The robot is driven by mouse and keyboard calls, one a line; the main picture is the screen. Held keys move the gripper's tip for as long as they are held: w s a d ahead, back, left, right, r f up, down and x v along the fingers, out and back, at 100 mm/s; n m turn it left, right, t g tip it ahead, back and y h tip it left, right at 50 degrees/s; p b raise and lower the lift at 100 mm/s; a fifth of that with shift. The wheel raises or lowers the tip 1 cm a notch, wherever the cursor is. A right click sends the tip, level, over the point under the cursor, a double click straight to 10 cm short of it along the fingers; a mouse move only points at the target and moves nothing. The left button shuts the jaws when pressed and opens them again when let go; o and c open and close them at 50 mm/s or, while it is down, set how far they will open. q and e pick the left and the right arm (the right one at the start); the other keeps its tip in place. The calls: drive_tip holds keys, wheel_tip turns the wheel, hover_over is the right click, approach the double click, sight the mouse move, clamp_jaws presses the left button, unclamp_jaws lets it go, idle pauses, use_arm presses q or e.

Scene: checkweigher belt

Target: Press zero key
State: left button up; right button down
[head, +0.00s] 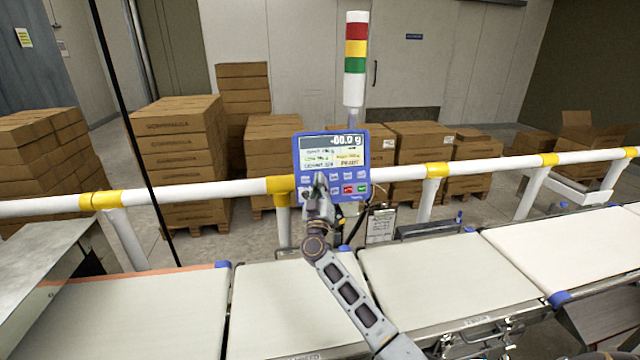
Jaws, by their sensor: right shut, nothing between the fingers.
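The blue checkweigher terminal (331,165) stands upright behind the belts in the head view. Its display (331,144) reads about 00.0 g, and rows of small keys sit below it, including a red key and a green key. My right gripper (320,180) is shut and empty, with its fingertips over the left part of the key rows. It hides some keys there, and I cannot tell whether the tips touch the panel. The zero key's label is too small to make out. My left gripper is not in view.
A white rail with yellow bands (437,170) runs across behind the belts. Conveyor belts (445,268) lie in front. A red, yellow and green light tower (355,60) rises behind the terminal. Stacked cartons (175,150) stand beyond the rail.

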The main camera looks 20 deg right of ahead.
drive_tip(key=shift+w+d+f, duration=0.15)
drive_tip(key=shift+w, duration=0.4)
drive_tip(key=shift+w+d+f, duration=0.1)
drive_tip(key=shift+w+d, duration=0.05)
drive_tip(key=shift+w, duration=0.4)
drive_tip(key=shift+w+d, duration=0.1)
drive_tip(key=shift+w, duration=0.25)
idle(0.7)
drive_tip(key=shift+w+d+f, duration=0.1)
drive_tip(key=shift+w+f, duration=0.1)
drive_tip(key=shift+w, duration=0.2)
idle(1.3)
drive_tip(key=shift+s, duration=0.1)
drive_tip(key=shift+s+a+r+p, duration=0.2)
drive_tip(key=shift+s+p, duration=0.45)
drive_tip(key=shift+p, duration=0.55)
